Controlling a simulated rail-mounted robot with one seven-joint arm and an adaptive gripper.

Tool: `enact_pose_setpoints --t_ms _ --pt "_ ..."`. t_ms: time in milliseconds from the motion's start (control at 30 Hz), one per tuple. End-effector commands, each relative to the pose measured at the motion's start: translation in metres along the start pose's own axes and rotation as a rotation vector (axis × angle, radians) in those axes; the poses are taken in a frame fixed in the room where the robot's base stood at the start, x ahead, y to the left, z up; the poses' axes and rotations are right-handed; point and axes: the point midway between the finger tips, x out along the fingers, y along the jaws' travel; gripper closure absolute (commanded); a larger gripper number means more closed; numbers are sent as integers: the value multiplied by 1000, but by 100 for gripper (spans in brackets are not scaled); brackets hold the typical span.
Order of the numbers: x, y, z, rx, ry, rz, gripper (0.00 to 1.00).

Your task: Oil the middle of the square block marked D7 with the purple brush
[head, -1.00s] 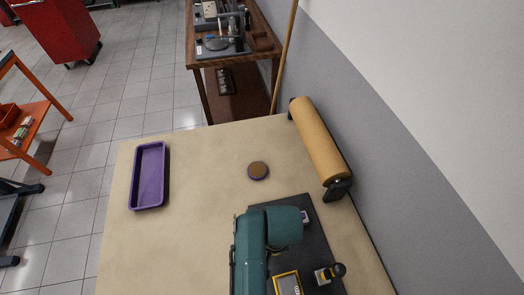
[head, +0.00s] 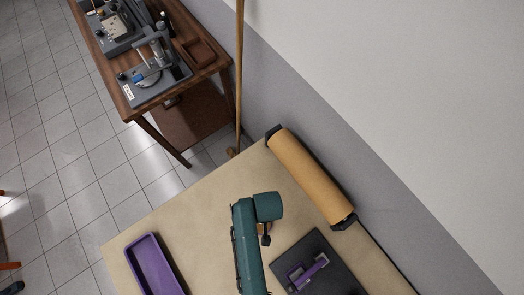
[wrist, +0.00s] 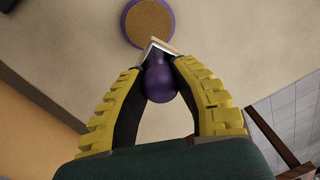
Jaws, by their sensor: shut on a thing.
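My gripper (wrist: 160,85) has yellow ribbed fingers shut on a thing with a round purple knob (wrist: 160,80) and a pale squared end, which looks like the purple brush. A dark mat (head: 337,247) lies right of my gripper. A purple-edged square piece (head: 305,275) with a purple bar is on it; no D7 mark is readable.
An empty purple tray (head: 153,264) lies on the pale table (head: 205,220) at the left. A brown roll on dark end stands (head: 311,175) lines the wall edge. A wooden bench with equipment (head: 150,75) and a leaning pole (head: 239,80) are behind.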

Motion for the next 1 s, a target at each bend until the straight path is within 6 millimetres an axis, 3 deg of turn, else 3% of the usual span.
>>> enact_pose_setpoints --t_ms 33,167,700,1000 --pt "-11 -3 9 -18 -4 2 100" --pt "-5 -4 18 -43 -5 5 100" --pt "52 2 19 -42 -5 5 100" --pt "57 2 19 -42 -5 5 100"
